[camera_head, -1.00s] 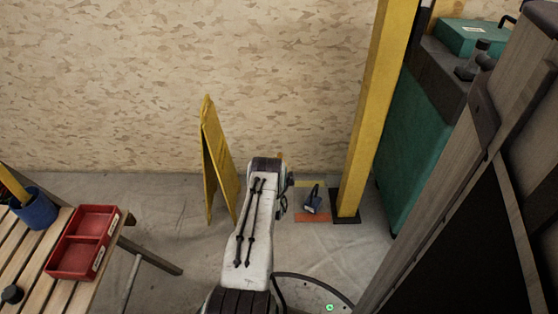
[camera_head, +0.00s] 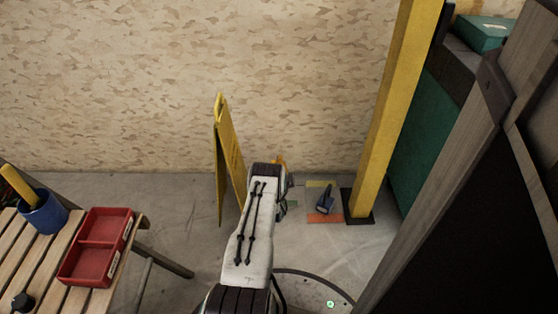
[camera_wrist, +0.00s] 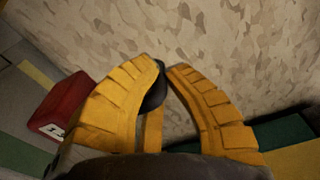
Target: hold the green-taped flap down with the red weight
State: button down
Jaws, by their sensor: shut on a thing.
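My gripper (camera_wrist: 162,72) has two ribbed yellow fingers, closed around a dark piece that looks like a handle (camera_wrist: 153,96). The red weight (camera_wrist: 62,103), a red block with a white label, shows at the left in the wrist view, partly behind the left finger. The join between block and handle is hidden. Green tape (camera_wrist: 30,126) shows below left of the red weight.
A yellow folding sign (camera_head: 226,150) stands close left of my arm. A slatted table with a red tray (camera_head: 97,247) is at left.

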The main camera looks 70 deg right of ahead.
jog(key=shift+d+f+b, duration=0.15)
jog(key=shift+f+b, duration=1.05)
jog(key=shift+f, duration=1.95)
dwell(1.1)
jog(key=c, duration=1.7)
grip_release()
jog(key=o, duration=0.4)
jog(key=shift+f, duration=0.2)
jog(key=shift+a+f, duration=0.25)
jog(key=shift+f, duration=0.1)
jog(key=shift+s+a+r, duration=0.15)
jog(key=shift+s+a, duration=0.05)
jog(key=shift+a, duration=0.5)
jog(key=shift+v, duration=5.15)
